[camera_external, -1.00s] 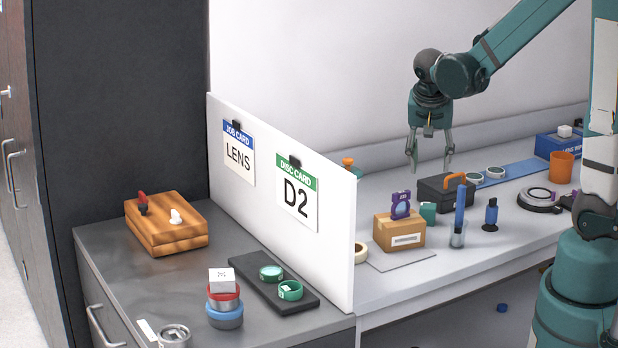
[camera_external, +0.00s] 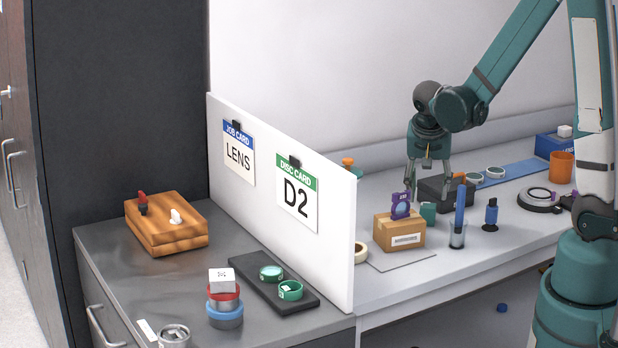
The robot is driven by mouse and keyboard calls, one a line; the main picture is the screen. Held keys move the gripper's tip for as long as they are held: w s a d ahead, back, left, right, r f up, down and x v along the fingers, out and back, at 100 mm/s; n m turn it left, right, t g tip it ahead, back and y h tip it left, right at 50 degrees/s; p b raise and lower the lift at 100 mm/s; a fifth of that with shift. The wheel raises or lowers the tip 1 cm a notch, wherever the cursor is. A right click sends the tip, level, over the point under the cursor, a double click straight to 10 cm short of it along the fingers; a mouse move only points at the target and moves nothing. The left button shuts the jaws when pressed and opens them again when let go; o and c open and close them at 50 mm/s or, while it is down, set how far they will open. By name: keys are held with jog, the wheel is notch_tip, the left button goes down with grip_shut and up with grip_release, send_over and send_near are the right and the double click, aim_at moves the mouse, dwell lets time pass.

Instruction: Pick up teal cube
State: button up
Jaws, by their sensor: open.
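The teal cube (camera_external: 428,212) stands on the white bench, just right of a cardboard box (camera_external: 399,232) and in front of a black toolbox (camera_external: 437,190). The box and a purple item partly cover its left side. My gripper (camera_external: 427,194) points down above and slightly behind the cube in the picture, with its fingers spread and nothing between them. Its fingertips overlap the toolbox and the purple item in this view, so I cannot tell the exact depth between them and the cube.
A purple device (camera_external: 400,206) sits on the cardboard box. A white partition (camera_external: 335,240) and a tape roll (camera_external: 361,252) are to the left. An orange cup (camera_external: 561,167) stands far right.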

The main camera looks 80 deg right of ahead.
aim_at(428, 206)
jog(key=shift+x, duration=1.25)
jog(key=shift+b+x, duration=0.7)
jog(key=shift+x, duration=1.95)
jog(key=shift+d+r, duration=0.1)
jog(key=shift+c, duration=0.6)
jog(key=c, duration=1)
